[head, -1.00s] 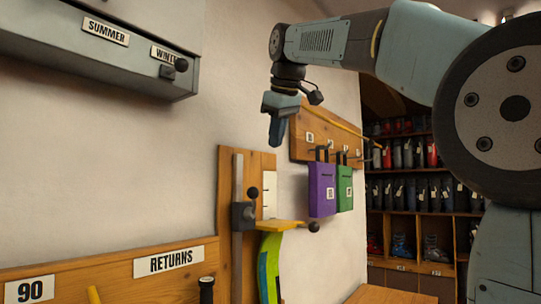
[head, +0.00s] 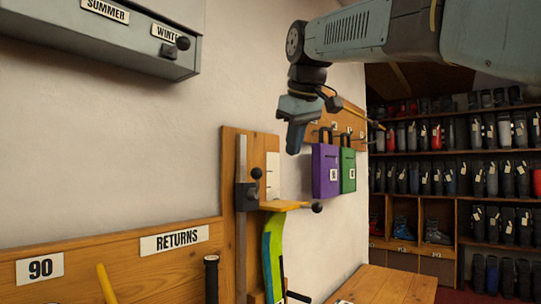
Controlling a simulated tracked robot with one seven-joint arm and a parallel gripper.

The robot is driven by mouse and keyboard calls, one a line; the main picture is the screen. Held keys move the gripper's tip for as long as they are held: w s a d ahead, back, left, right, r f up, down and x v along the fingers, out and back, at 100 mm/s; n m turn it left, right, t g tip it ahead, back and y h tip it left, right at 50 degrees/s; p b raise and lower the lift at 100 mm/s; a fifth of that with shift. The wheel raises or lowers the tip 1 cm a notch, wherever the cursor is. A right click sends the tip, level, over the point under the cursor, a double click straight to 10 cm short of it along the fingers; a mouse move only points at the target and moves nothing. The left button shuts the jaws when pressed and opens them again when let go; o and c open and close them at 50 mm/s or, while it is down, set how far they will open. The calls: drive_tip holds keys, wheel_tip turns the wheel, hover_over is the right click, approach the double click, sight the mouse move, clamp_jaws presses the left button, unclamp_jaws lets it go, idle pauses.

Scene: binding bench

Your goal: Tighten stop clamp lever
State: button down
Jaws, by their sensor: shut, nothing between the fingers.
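My gripper (head: 293,146) is shut and empty in the head view, pointing down in the air in front of the wall. It is above and to the right of the stop clamp (head: 247,197), a dark block on a vertical grey rail (head: 241,224). A dark lever with a round knob (head: 257,173) rises from the clamp. A yellow stop plate (head: 284,205) extends right from the clamp, with another black knob (head: 317,208) at its end. A green, blue and yellow ski or board (head: 272,262) stands under the plate. My gripper touches none of these.
Purple (head: 325,170) and green (head: 348,170) holders hang on a wooden peg board close to my gripper. A grey SUMMER/WINTER box (head: 95,45) is at upper left. A wooden bench top (head: 390,286) is at lower right; boot shelves stand behind.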

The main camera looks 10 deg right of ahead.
drive_tip(key=s+d+f+m, duration=0.1)
drive_tip(key=s+f, duration=0.4)
drive_tip(key=f, duration=0.6)
drive_tip(key=s+d+f+m, duration=0.2)
drive_tip(key=s+f, duration=0.3)
drive_tip(key=f, duration=0.6)
drive_tip(key=s+d+f+m, duration=0.2)
drive_tip(key=s+f, duration=0.4)
drive_tip(key=f, duration=0.5)
drive_tip(key=shift+m+g, duration=0.3)
drive_tip(key=shift+m, duration=0.6)
drive_tip(key=shift+f, duration=0.1)
